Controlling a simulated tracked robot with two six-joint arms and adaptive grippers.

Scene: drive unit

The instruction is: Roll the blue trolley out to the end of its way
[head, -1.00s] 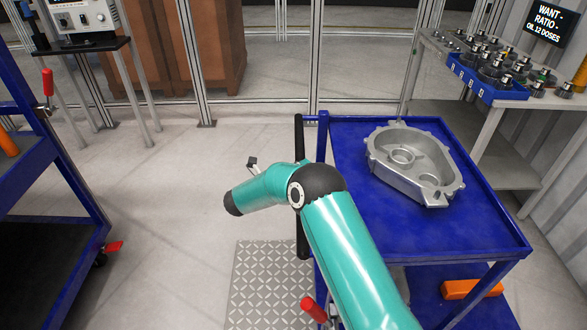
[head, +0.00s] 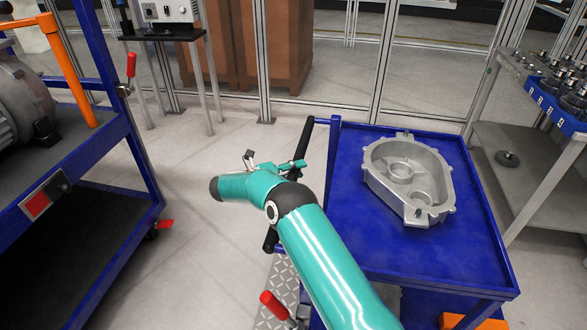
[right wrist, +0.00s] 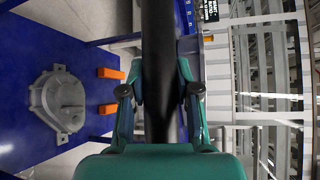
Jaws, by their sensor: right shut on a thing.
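The blue trolley (head: 350,236) stands right of centre in the head view, with a grey metal housing (head: 410,178) on its top. Its black push handle (head: 306,140) is on the left side. My right gripper (head: 292,168) is at this handle, its fingers partly hidden by the wrist. In the right wrist view, the fingers (right wrist: 160,92) are shut on the black bar (right wrist: 161,45), one on each side. The blue top and the housing (right wrist: 62,105) show at the left there. My left gripper is not in view.
Another blue cart (head: 110,150) with an orange handle (head: 70,72) and a motor stands at the left. Pale floor (head: 185,265) lies open between it and the trolley. A patterned floor plate (head: 283,285) shows beside the trolley. A grey table (head: 530,125) with parts stands right.

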